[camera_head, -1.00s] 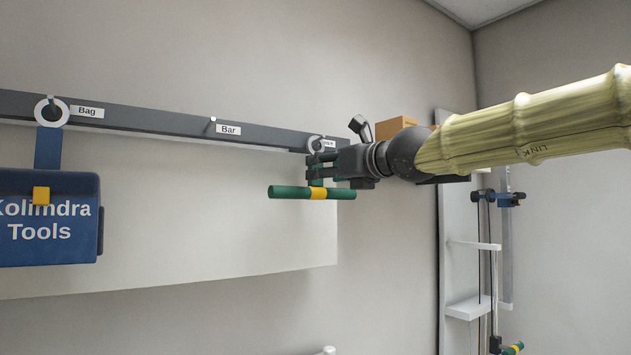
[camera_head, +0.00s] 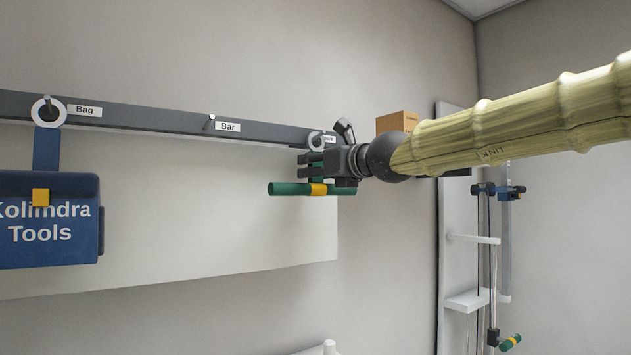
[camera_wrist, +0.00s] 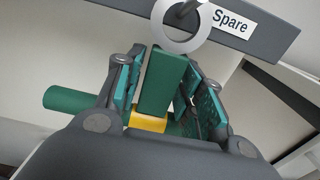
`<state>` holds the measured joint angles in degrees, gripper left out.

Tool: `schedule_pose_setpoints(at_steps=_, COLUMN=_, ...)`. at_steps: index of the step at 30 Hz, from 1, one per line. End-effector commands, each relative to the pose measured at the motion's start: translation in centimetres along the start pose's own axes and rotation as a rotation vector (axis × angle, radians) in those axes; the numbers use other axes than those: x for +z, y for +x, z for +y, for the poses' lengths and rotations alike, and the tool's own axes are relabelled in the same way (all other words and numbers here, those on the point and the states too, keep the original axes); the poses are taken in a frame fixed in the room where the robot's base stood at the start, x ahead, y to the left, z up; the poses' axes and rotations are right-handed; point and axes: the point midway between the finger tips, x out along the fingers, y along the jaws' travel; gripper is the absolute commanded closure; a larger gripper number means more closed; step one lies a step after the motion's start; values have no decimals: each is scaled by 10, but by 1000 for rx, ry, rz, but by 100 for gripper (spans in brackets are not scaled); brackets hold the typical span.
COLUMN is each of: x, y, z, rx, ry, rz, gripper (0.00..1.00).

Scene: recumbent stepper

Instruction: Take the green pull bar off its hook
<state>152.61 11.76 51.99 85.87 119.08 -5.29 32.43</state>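The green pull bar (camera_head: 290,189) hangs level with a yellow band at its middle. In the wrist view its green strap (camera_wrist: 163,82) rises from the yellow band to a white ring (camera_wrist: 180,42). The ring hangs on the hook (camera_wrist: 187,8) beside the "Spare" label; it also shows in the head view (camera_head: 314,140). My gripper (camera_head: 312,166) is at the strap, just above the bar. Part of the bar is hidden behind the fingers.
A dark rail (camera_head: 160,118) runs along the wall above a pale panel (camera_head: 190,220). A blue Kolindra Tools bag (camera_head: 45,260) hangs at left. The hook labelled "Bar" (camera_head: 212,124) is empty. A cable machine (camera_head: 460,240) and a cardboard box (camera_head: 397,122) stand at right.

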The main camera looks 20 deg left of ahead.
Motion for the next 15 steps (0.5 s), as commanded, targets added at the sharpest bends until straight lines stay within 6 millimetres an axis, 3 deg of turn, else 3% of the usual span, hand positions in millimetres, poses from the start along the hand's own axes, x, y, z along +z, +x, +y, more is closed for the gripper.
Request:
schedule_pose_setpoints(at_steps=1, x=0, y=0, z=0, rx=0, ry=0, rz=0, gripper=77)
schedule_pose_setpoints(at_steps=5, x=0, y=0, z=0, rx=0, ry=0, rz=0, gripper=100)
schedule_pose_setpoints(at_steps=15, x=3, y=-1, z=-1, rx=-1, ry=0, rz=-1, gripper=100)
